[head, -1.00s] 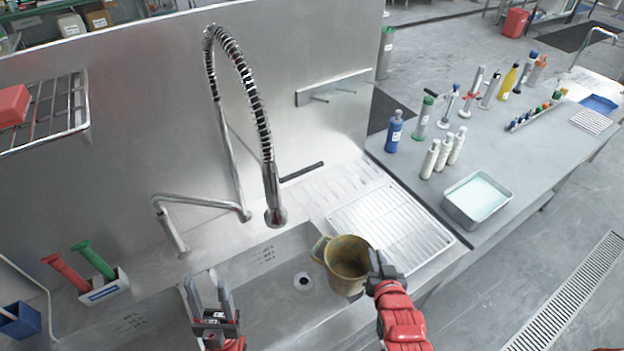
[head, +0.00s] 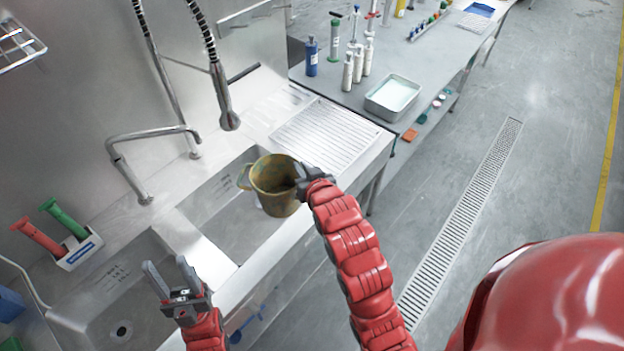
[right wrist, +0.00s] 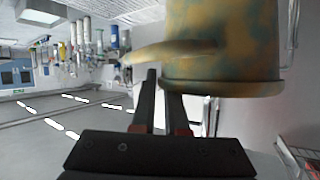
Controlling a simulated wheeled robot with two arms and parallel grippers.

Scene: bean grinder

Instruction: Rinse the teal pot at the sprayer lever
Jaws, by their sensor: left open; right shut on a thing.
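The teal pot (head: 274,197), mottled teal and ochre with a handle on its left, is roughly upright with its mouth up, over the right sink basin (head: 225,225). My right gripper (head: 302,184) is shut on the pot's right side; its exact hold is partly hidden. In the right wrist view the pot (right wrist: 220,45) and a handle show just past the fingers (right wrist: 163,95). The sprayer head (head: 229,119) hangs from its spring hose, above and left of the pot and apart from it. I cannot make out its lever. My left gripper (head: 172,278) is open and empty near the left basin.
A bent faucet (head: 150,135) stands behind the sink. A white holder (head: 80,250) with red and green items is at left. A ribbed drainboard (head: 325,138) lies right of the basin. A side table bears bottles and a tray (head: 393,96).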

